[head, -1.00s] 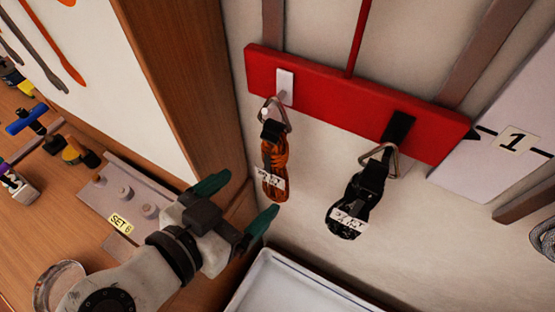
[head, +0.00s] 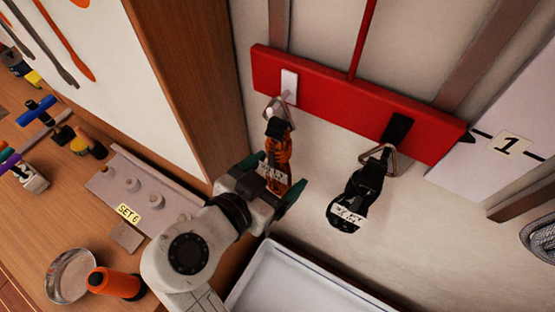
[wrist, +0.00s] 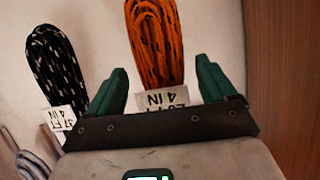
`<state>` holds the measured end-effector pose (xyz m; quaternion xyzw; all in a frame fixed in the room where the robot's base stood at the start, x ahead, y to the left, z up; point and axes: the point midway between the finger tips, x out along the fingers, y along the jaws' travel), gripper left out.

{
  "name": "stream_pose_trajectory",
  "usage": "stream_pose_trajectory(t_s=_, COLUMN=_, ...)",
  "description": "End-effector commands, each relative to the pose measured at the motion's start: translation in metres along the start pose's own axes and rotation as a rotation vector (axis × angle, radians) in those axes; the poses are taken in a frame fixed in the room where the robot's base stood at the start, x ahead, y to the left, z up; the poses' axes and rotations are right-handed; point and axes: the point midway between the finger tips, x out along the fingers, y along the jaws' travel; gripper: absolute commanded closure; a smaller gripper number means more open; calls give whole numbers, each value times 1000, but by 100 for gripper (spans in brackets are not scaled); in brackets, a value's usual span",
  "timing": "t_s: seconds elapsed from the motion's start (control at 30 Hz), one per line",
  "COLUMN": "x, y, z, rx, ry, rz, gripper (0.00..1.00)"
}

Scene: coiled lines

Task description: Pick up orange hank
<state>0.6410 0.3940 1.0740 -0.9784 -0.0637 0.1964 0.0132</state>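The orange hank (head: 278,160) hangs by a metal ring from a white hook (head: 289,86) on the red board. It is orange with dark flecks and has a white tag at its lower end. My gripper (head: 272,198) is at the hank's lower part in the head view. In the wrist view the orange hank (wrist: 156,45) lies between and beyond the two green fingertips of my gripper (wrist: 163,85), with its tag (wrist: 163,98) between them. The fingers are spread, with gaps to the hank on both sides.
A black hank (head: 358,195) hangs to the right on a black hook; it also shows in the wrist view (wrist: 55,70). A white tray (head: 290,275) lies below. A brown wooden post (head: 180,80) stands close on the left, beside a bench with tools.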

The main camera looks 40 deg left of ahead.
Motion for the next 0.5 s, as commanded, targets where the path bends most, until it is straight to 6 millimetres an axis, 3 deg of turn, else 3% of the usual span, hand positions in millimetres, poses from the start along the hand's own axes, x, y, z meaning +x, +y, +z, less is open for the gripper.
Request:
stream_pose_trajectory(t_s=0.07, x=0, y=0, z=0, rx=0, ry=0, rz=0, gripper=24)
stream_pose_trajectory(t_s=0.5, x=0, y=0, z=0, rx=0, ry=0, rz=0, gripper=66)
